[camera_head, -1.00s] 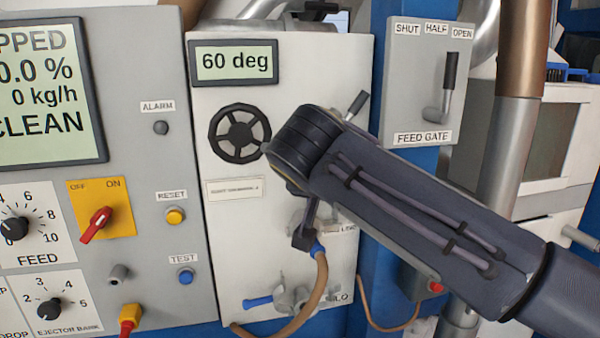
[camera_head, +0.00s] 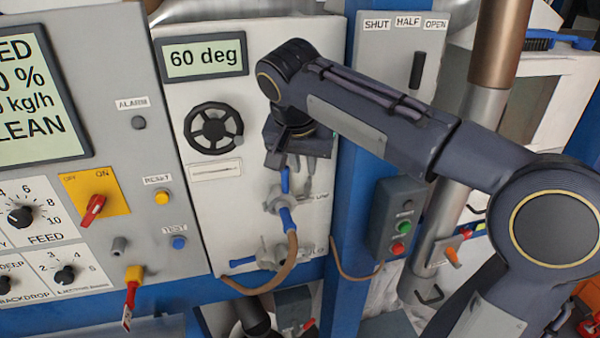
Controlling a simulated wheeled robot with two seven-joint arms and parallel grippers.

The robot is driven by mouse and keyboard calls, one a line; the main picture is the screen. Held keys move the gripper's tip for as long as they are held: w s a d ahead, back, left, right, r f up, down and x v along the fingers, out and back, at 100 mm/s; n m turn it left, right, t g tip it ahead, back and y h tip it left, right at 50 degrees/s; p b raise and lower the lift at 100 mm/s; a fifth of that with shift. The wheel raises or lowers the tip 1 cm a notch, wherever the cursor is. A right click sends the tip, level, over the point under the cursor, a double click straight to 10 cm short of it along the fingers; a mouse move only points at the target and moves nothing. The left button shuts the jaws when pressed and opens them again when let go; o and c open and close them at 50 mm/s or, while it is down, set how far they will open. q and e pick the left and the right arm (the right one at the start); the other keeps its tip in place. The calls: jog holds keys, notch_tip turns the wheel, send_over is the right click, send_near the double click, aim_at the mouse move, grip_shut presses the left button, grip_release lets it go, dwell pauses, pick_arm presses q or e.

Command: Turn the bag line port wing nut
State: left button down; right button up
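The white panel carries two grey ports with blue parts. The upper port (camera_head: 273,203) has a blue handle (camera_head: 285,180) standing up, which may be the wing nut. A brown hose (camera_head: 291,250) with a blue end fitting (camera_head: 287,221) meets this port. The lower port (camera_head: 268,254) has a blue handle (camera_head: 243,262) pointing left. Their labels are too small or covered to read fully. My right gripper (camera_head: 286,163) points down just above the upper port, its fingers at the upright blue handle. I cannot tell whether they grip it. My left gripper is out of view.
A black handwheel (camera_head: 211,128) and a "60 deg" display (camera_head: 202,58) sit left of my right arm. A control box with buttons (camera_head: 398,219) stands right of the ports on the blue post (camera_head: 347,215). The control panel with knobs and switches (camera_head: 92,207) fills the left.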

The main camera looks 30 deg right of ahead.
aim_at(307, 182)
jog(key=x, duration=0.5)
jog(key=shift+w+d+f+p, duration=0.1)
jog(key=shift+d+f+p, duration=0.05)
jog(key=shift+f+p, duration=0.2)
grip_shut()
